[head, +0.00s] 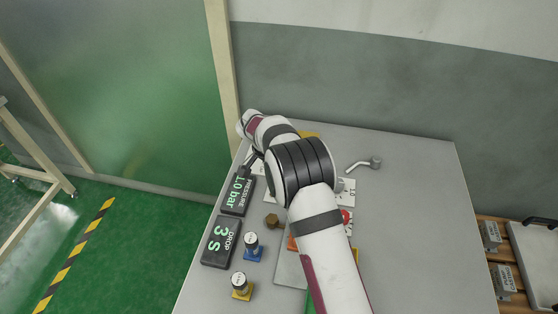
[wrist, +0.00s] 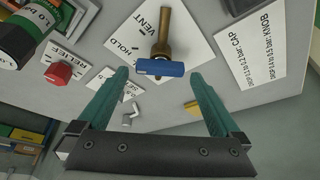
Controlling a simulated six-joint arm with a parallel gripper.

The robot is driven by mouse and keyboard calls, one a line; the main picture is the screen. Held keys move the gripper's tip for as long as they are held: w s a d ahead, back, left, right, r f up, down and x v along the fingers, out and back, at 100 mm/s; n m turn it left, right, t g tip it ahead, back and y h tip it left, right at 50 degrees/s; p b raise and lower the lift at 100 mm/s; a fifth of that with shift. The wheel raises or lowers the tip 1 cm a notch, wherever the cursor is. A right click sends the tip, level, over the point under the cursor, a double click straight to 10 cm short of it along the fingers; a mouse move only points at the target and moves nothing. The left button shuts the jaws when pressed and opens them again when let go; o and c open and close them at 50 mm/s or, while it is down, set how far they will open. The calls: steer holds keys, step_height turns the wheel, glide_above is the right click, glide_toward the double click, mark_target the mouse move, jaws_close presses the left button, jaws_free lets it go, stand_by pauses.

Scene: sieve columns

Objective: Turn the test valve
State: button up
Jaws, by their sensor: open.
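The test valve shows in the wrist view as a brass stem (wrist: 174,32) with a blue handle (wrist: 160,68) lying crosswise. It stands on a white plate (wrist: 136,38) marked VENT and HOLD. My gripper (wrist: 158,77) is open, with one teal finger on each side of the blue handle. I see a gap on both sides, and nothing is held. In the head view my own arm covers the valve and most of the gripper. A pressure display (head: 238,192) there reads 1.0 bar, and a drop display (head: 219,241) reads 3 S.
A red knob (wrist: 58,73) beside a RELIEF label and a dark green-banded cylinder (wrist: 28,35) are left of the valve. A printed card (wrist: 252,45) lies right. Blue-based (head: 252,247) and yellow-based (head: 241,286) pieces stand at the table's front left. The table's right side is clear.

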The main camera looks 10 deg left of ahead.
steer(key=v, duration=1.4)
steer(key=shift+r, duration=0.1)
steer(key=s+d+r+g+y, duration=0.1)
steer(key=s+d+r, duration=0.25)
steer(key=d, duration=0.25)
steer(key=s+d+r+g, duration=0.1)
steer(key=s+d+r, duration=0.1)
steer(key=s+d, duration=0.25)
steer(key=s+d+r+n+g+y, duration=0.1)
steer(key=s+d, duration=0.3)
steer(key=s, duration=0.3)
steer(key=s+d+r+n+y, duration=0.1)
steer(key=s+d, duration=0.3)
steer(key=s, duration=0.2)
steer(key=s+d+f+n+y, duration=0.1)
steer(key=s+f, duration=0.3)
steer(key=s, duration=0.9)
steer(key=shift+y, duration=0.5)
